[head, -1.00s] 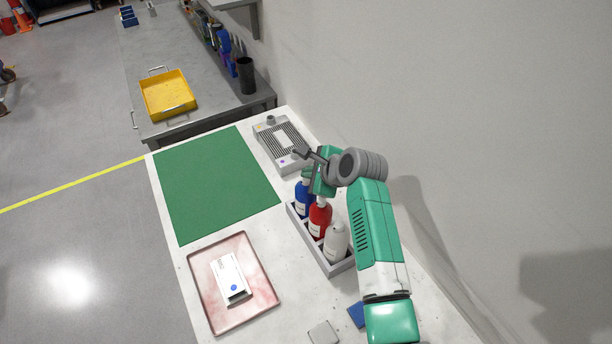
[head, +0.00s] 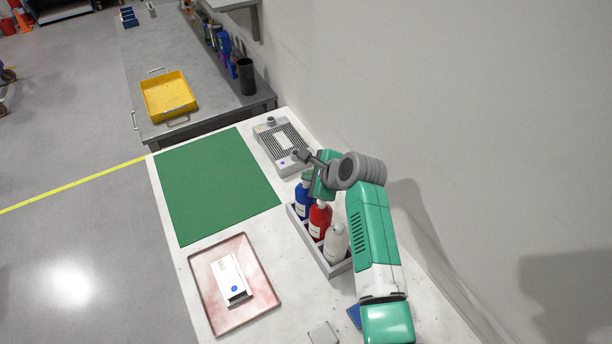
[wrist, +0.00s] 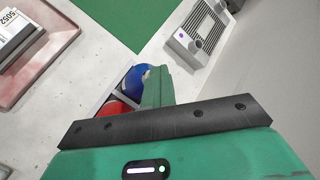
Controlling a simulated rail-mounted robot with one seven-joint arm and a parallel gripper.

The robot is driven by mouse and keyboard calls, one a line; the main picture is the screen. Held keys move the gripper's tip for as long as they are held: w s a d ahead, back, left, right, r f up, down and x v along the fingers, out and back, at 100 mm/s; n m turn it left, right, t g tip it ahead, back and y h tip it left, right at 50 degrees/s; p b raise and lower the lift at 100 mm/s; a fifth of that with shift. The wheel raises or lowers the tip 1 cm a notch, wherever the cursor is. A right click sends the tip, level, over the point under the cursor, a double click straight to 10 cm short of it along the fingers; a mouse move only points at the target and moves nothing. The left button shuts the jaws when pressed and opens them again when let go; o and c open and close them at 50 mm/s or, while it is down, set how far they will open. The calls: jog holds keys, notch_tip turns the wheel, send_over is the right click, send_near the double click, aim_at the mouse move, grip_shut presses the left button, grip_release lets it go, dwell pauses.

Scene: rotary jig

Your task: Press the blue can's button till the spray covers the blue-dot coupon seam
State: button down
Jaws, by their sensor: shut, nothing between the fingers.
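The blue can (head: 303,203) stands upright in a grey rack (head: 329,268). My gripper (head: 307,177) is shut and empty, with its fingers over the top of this can. In the wrist view, the shut green fingers (wrist: 158,87) cover part of the blue can (wrist: 137,79). Its button is hidden, and I cannot tell whether the fingers touch it. The blue-dot coupon (head: 232,273) lies on a pinkish tray (head: 265,301), with a dark strip near its front end. It also shows partly in the wrist view (wrist: 15,40). No spray is visible on its seam.
A red can (head: 319,222) and a white can (head: 336,243) share the rack. A grey slotted device (head: 282,146) stands behind, near the wall. The green mat (head: 215,180) is clear. A blue block (head: 354,315) lies beside my arm.

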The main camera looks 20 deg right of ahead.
jog(key=shift+s+r, duration=0.1)
jog(key=shift+r, duration=0.1)
notch_tip(320, 180, up, 6)
jog(key=p, duration=0.7)
dwell(0.6)
